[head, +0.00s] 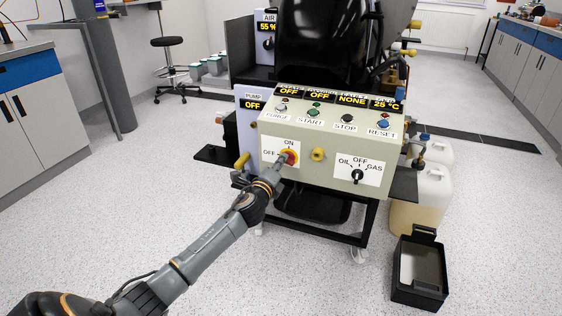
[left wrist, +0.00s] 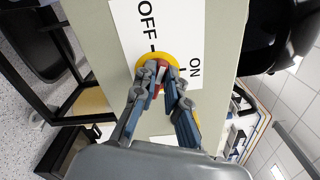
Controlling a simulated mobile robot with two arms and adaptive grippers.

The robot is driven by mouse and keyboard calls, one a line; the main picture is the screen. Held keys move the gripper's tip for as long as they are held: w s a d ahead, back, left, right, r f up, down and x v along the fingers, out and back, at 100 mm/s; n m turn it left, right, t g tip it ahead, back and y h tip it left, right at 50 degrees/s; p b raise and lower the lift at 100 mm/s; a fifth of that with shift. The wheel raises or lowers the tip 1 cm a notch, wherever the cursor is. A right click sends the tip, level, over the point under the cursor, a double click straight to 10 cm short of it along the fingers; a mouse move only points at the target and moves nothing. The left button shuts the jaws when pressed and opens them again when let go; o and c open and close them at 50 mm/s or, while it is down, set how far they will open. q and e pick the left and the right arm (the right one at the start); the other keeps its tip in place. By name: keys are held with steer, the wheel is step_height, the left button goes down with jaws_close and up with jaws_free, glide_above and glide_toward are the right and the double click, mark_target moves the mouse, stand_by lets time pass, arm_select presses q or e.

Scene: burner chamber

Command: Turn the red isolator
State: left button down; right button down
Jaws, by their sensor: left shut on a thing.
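The red isolator (head: 290,158) is a red knob on a yellow disc, on a white OFF/ON label at the left of the control panel's front face. In the left wrist view the red knob (left wrist: 162,70) sits between my fingertips, and part of the yellow disc (left wrist: 148,62) shows behind it. My left gripper (head: 281,162) reaches the knob from the lower left and is shut on it. In the left wrist view my left gripper (left wrist: 163,75) hides part of the knob, so its exact setting is hard to tell. My right gripper is not in view.
The cream panel (head: 335,150) also carries a yellow knob (head: 318,154), an OIL/OFF/GAS selector (head: 357,176) and a row of buttons above. A yellow handle (head: 242,161) is left of the isolator. A black tray (head: 420,272) and plastic canisters (head: 430,190) stand at the right.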

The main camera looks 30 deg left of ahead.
arm_select(q)
steer(key=shift+a+f+n+p, duration=0.1)
steer(key=shift+f+n+p, duration=0.1)
steer(key=shift+n, duration=1.05)
steer(key=shift+f+n+p, duration=0.1)
steer(key=shift+n+p, duration=0.05)
steer(key=shift+n, duration=1.1)
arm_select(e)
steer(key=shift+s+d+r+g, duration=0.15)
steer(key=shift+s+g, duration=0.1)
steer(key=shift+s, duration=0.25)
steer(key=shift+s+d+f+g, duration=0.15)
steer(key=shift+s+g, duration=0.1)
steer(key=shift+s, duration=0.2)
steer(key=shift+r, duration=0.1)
arm_select(q)
steer(key=c, duration=1.4)
jaws_free()
steer(key=v, duration=1.2)
steer(key=shift+s, duration=0.1)
